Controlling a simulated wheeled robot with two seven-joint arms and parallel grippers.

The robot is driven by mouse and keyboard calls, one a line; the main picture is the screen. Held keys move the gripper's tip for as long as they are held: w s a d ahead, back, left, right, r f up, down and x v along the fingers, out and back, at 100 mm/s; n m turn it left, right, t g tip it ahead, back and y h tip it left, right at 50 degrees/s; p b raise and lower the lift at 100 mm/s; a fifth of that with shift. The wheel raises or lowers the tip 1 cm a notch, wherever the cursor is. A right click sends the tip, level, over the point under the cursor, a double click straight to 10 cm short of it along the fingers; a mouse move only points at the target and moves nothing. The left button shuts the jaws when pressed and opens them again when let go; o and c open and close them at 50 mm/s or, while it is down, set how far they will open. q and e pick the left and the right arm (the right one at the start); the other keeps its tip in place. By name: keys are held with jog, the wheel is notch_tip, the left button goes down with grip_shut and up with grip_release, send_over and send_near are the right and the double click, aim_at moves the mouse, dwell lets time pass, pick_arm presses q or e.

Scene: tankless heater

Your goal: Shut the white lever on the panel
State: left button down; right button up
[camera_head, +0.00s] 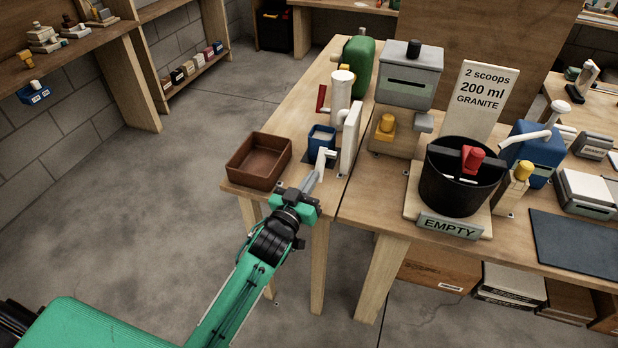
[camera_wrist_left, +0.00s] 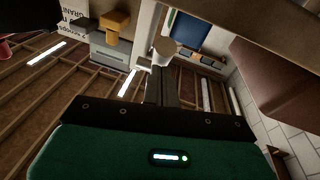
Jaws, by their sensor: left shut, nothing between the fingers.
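A white upright panel (camera_head: 351,136) stands near the front left edge of the wooden bench. A small white lever (camera_head: 323,155) sticks out to the left of its lower front part. My left gripper (camera_head: 317,172) is shut and empty, its fingertips at or just in front of the lever; I cannot tell whether they touch. In the left wrist view, my closed left fingers (camera_wrist_left: 161,82) point toward a pale round end (camera_wrist_left: 164,46) with a white piece (camera_wrist_left: 145,63) beside it. The fingers partly hide this area. My right gripper is not in view.
A brown open tray (camera_head: 258,163) lies left of my left gripper. A black bucket (camera_head: 450,192) stands to the right. The floor at left is clear.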

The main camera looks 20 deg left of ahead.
pick_arm(q)
jog(key=shift+w+f, duration=0.15)
jog(key=shift+f, duration=0.25)
jog(key=shift+w+f, duration=0.85)
jog(key=shift+f, duration=0.1)
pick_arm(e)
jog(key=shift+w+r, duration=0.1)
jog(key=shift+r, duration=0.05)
